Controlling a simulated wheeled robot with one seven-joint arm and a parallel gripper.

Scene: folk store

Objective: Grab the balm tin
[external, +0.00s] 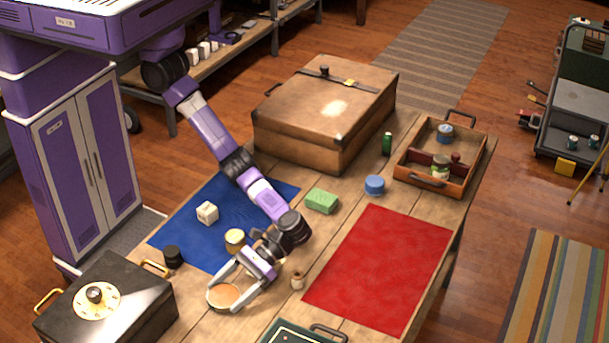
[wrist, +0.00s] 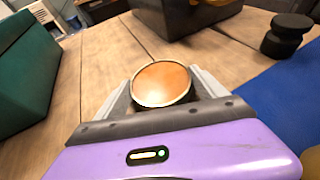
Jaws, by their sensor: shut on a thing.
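The balm tin (external: 223,295) appears to be the low round tin with an orange-tan top and a pale metal rim, near the front-left part of the wooden table. My gripper (external: 230,298) is shut on it, with one finger on each side. In the wrist view the tin (wrist: 162,83) sits between the two grey fingers (wrist: 163,95), its top facing up. Its underside is hidden, and I cannot tell whether it touches the table.
A black safe box (external: 105,300) stands left, a dark green case (external: 290,334) in front. A small wooden bottle (external: 297,281) is close to the right of my gripper. The red mat (external: 380,270) is clear.

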